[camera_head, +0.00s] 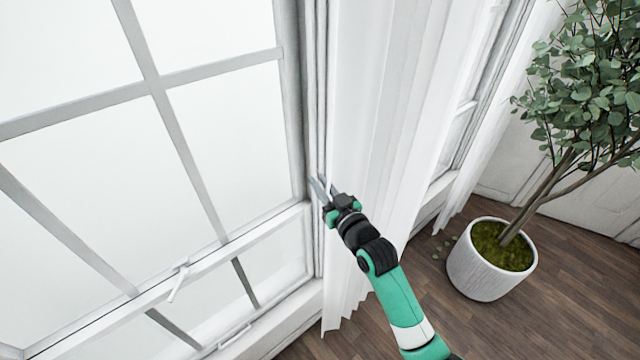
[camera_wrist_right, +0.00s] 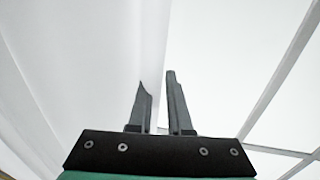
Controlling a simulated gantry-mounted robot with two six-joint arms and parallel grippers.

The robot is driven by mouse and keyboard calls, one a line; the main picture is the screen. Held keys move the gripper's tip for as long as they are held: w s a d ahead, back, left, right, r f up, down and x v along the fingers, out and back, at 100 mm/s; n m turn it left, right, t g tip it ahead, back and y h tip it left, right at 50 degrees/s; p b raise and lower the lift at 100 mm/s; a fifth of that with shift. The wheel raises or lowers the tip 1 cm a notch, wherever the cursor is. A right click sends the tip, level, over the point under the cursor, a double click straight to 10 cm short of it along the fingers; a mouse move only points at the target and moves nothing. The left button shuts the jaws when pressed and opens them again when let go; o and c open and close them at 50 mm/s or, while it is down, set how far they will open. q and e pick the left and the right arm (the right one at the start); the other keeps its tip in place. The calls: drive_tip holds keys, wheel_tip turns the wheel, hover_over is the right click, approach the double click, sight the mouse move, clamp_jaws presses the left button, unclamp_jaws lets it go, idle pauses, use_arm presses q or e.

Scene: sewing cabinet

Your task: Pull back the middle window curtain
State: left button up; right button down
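The white curtain (camera_head: 375,120) hangs in long folds beside the large window, right of its frame in the head view. In the right wrist view the curtain (camera_wrist_right: 80,70) fills the left side, and its edge runs down between the fingers. My right gripper (camera_head: 325,187) is at the curtain's left edge, by the window frame. Its two fingers (camera_wrist_right: 157,95) are apart. The left finger's tip looks cut off against the cloth, perhaps hidden by it. I cannot tell whether the fingers touch the curtain. My left gripper is not in view.
The paned window (camera_head: 230,130) has a protruding latch (camera_head: 178,282) low down. A leafy tree in a white pot (camera_head: 485,275) stands at right on the wooden floor (camera_head: 560,300). Another curtain (camera_head: 510,100) hangs farther back.

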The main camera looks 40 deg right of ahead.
drive_tip(key=c, duration=0.8)
unclamp_jaws()
drive_tip(key=shift+d, duration=0.3)
drive_tip(key=shift+c, duration=0.2)
drive_tip(key=shift+s+a, duration=0.1)
drive_tip(key=v, duration=1.1)
drive_tip(key=shift+s+p, duration=0.25)
drive_tip(key=shift+p, duration=0.1)
drive_tip(key=shift+a, duration=0.15)
